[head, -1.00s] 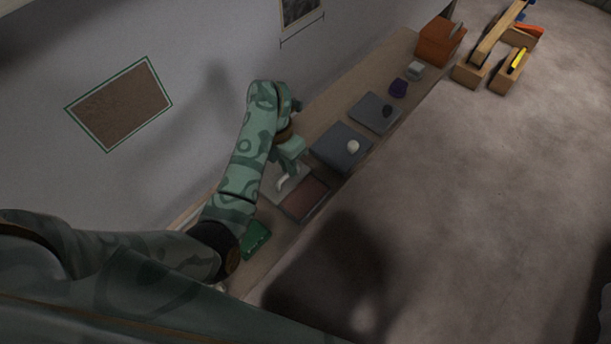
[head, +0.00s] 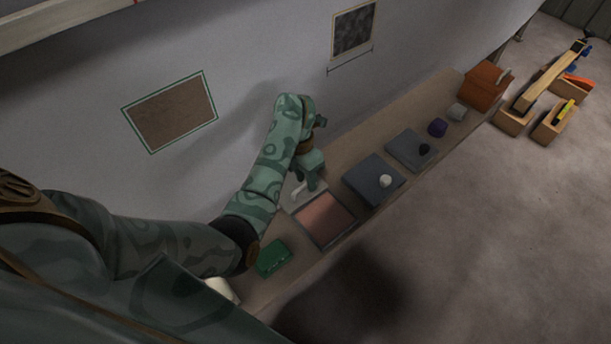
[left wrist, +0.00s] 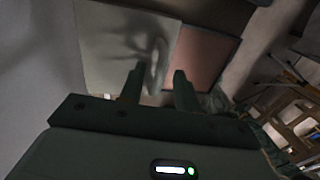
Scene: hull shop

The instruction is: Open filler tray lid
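The filler tray shows a pinkish-brown area (head: 325,220) on the bench; it also shows in the left wrist view (left wrist: 203,58). A pale lid (left wrist: 108,42) lies flat beside that area, on the wall side, with a pale raised handle (left wrist: 158,64). In the head view the handle (head: 298,190) is partly beside my left gripper (head: 312,186), which points down over the lid. In the left wrist view my left fingers (left wrist: 158,76) are apart, with the handle showing between them; contact cannot be told. My right gripper is not in view.
A green case (head: 273,258) lies nearer. Purple, grey and orange items (head: 486,86) stand farther along. The wall is close behind.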

